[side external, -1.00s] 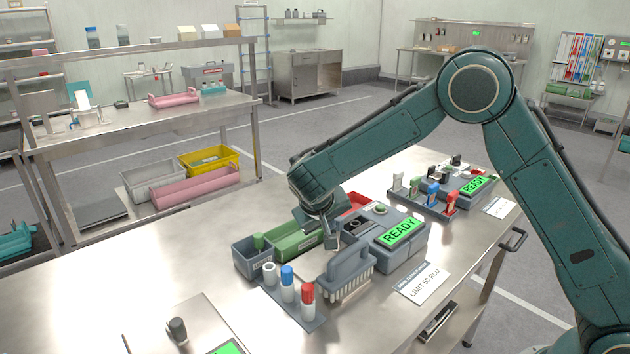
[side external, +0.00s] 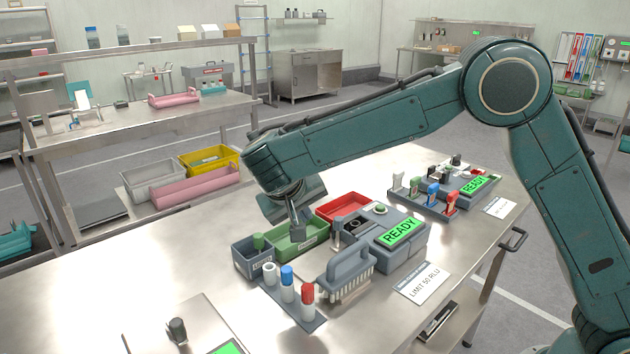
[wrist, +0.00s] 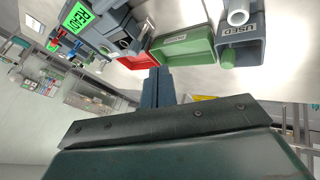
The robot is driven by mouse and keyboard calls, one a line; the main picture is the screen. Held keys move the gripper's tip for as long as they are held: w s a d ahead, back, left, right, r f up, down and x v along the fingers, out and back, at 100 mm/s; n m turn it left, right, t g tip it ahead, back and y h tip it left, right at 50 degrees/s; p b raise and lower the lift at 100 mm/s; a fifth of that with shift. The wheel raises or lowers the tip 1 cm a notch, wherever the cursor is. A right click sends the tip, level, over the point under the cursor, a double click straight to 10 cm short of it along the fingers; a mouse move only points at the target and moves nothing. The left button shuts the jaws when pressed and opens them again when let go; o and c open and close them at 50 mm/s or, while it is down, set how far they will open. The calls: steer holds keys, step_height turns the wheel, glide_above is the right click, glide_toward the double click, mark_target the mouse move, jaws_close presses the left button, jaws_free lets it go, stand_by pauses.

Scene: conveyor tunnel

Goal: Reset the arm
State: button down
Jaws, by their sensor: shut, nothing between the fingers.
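My gripper (side external: 298,232) hangs above the green bin (side external: 301,238) on the steel table in the side view, with its fingertips together and nothing held. In the wrist view my gripper (wrist: 157,75) shows as closed fingers near the green bin (wrist: 185,48) and the red bin (wrist: 140,60). I cannot tell whether the fingertips are clear of the bin's rim. The arm reaches in from the right side of the picture.
Around it stand a grey bin (side external: 252,258) with a green-capped item, a rack (side external: 308,317) of capped tubes, a grey brush (side external: 345,277) and a device reading READY (side external: 400,232). Another device (side external: 470,185) sits behind. The table's front left is mostly bare.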

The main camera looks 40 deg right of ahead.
steer(key=shift+s+a+r, duration=0.1)
steer(key=shift+a+r, duration=0.15)
steer(key=shift+r, duration=0.05)
steer(key=s+d+r+n+y, duration=0.1)
steer(key=s+d+r+y, duration=0.3)
steer(key=s+d+r, duration=0.75)
steer(key=s+f+n+t+y, duration=0.2)
steer(key=s+f, duration=0.1)
steer(key=s, duration=1.6)
steer(key=shift+s+f+y, duration=0.3)
